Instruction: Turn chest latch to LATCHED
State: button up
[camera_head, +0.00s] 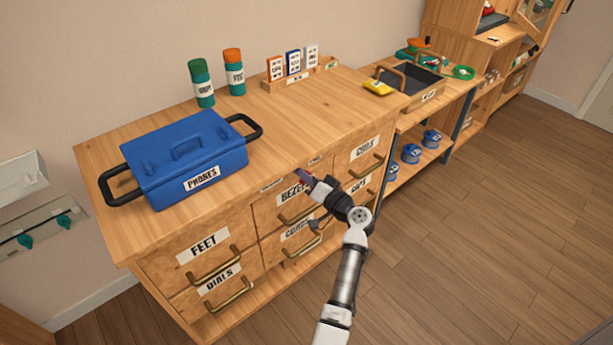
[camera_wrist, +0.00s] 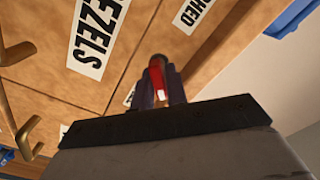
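The wooden chest of drawers (camera_head: 115,220) stands below my camera, with a latch near its top front edge. The latch has a red handle (camera_wrist: 157,78), seen in the wrist view beside a label ending in "HED" (camera_wrist: 194,12). My gripper (camera_head: 304,176) is at the chest front, just above the BEZELS drawer. In the wrist view my gripper's dark fingers (camera_wrist: 160,90) lie close on both sides of the red handle and look shut on it. The fingers hide part of the latch, and I cannot read its exact angle.
A blue PHONES box (camera_head: 185,155) with black handles sits on the chest top. Two bottles (camera_head: 202,85) and a card rack (camera_head: 295,75) stand at the back. Drawer pulls (camera_head: 215,278) stick out below. The floor (camera_head: 480,220) at the right is clear.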

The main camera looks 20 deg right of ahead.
jog(key=shift+f+b, duration=0.15)
jog(key=shift+b, duration=0.3)
grip_shut()
jog(key=b, duration=0.1)
jog(key=n+b, duration=0.1)
jog(key=b, duration=0.1)
jog(key=shift+f+n+b, duration=0.3)
jog(key=n+b, duration=0.1)
jog(key=b, duration=0.2)
jog(key=shift+a+f+n+b, duration=0.1)
jog(key=shift+n+b, duration=0.2)
jog(key=shift+b, duration=0.1)
jog(key=n+b, duration=0.5)
jog(key=b, duration=0.6)
jog(key=shift+s+a, duration=0.1)
jog(key=n+b, duration=0.3)
jog(key=b, duration=0.1)
jog(key=n+b, duration=0.2)
jog(key=b, duration=0.2)
jog(key=shift+a+r+n+b, duration=0.1)
jog(key=shift+r+n+b, duration=0.1)
jog(key=shift+n+b, duration=0.15)
jog(key=n+b, duration=0.2)
jog(key=b, duration=0.1)
jog(key=n+b, duration=0.1)
jog(key=n, duration=0.1)
jog(key=shift+r+b, duration=0.25)
jog(key=shift+b, duration=0.1)
jog(key=shift+a, duration=0.1)
